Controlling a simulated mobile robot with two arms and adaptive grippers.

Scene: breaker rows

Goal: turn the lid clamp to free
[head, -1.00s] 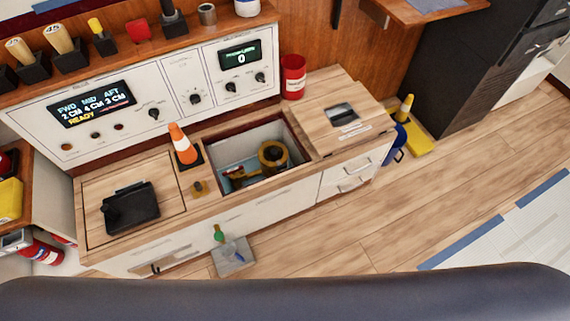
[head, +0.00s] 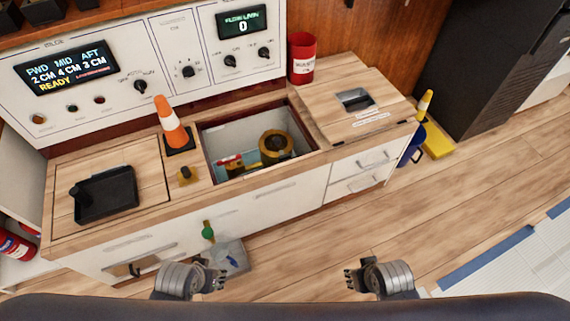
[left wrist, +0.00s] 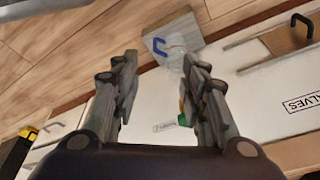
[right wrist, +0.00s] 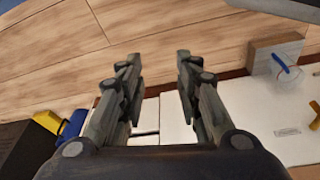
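A small yellow-and-dark knob (head: 185,175) on the counter strip, between the left wooden lid (head: 130,168) and the open well (head: 225,180), looks like the lid clamp. Its turn position is too small to tell. My left gripper (head: 212,276) is open and empty in front of the cabinet, low and short of the knob. Its spread fingers show in the left wrist view (left wrist: 159,62). My right gripper (head: 356,278) is open and empty to the right, as the right wrist view (right wrist: 158,62) shows.
An orange cone (head: 172,128) stands just behind the knob. The open well holds a yellow ring-shaped part (head: 275,147). A grey plate (head: 228,258) with a blue mark and a green item (head: 208,232) are at the cabinet front. A red can (head: 301,60) stands behind.

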